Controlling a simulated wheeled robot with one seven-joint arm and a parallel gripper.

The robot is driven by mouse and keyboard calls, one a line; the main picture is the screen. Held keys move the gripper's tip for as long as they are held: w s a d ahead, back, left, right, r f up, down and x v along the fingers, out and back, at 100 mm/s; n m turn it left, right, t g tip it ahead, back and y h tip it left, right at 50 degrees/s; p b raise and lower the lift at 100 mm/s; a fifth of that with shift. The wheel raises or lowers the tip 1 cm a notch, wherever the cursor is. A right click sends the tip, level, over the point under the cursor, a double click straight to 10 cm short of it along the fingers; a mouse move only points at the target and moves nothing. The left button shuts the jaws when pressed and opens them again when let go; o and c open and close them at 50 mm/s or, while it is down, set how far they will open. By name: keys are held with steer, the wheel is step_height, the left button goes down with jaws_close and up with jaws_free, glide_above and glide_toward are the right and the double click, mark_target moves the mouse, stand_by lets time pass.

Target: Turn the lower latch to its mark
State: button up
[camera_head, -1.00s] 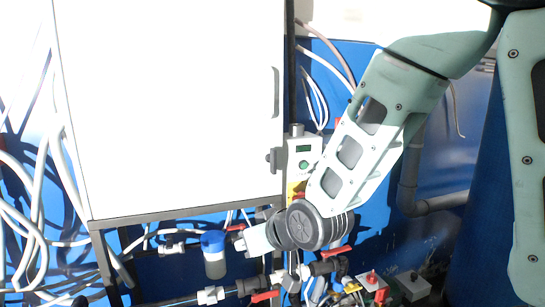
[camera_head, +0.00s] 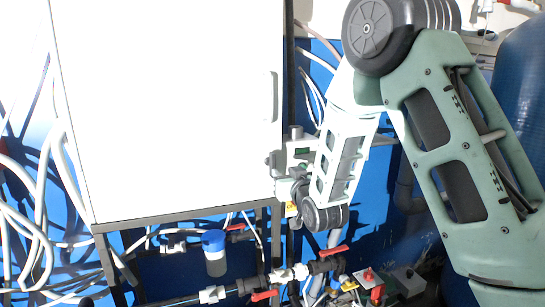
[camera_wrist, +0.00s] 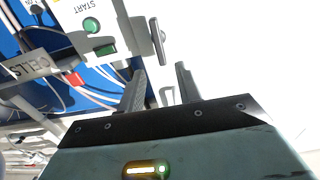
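The lower latch (camera_head: 270,168) is a small grey piece at the white cabinet's lower right edge in the head view, partly crowded by my arm. In the wrist view the latch (camera_wrist: 158,42) is a narrow grey handle, just beyond my fingertips and roughly in line with the gap between them. My gripper (camera_wrist: 158,78) is open and empty, its two grey fingers apart on either side of that gap. It does not appear to touch the latch. In the head view my gripper (camera_head: 289,187) is small and partly hidden. I cannot make out a mark.
The white cabinet (camera_head: 165,100) has a long handle (camera_head: 275,95) above the latch. A control box with a START label (camera_wrist: 88,12) and green buttons stands close to my gripper. Pipes with red-handled valves (camera_head: 334,251) and a blue-capped container (camera_head: 214,240) are below.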

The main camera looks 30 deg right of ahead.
mark_target(274, 163)
steer(key=w+p, duration=0.1)
steer(key=w, duration=0.2)
steer(key=w+d+p, duration=0.1)
steer(key=w+p, duration=0.1)
steer(key=w, duration=0.2)
steer(key=w+p, duration=0.1)
steer(key=w, duration=0.2)
steer(key=shift+w+d, duration=0.15)
steer(key=shift+w, duration=0.15)
jaws_close()
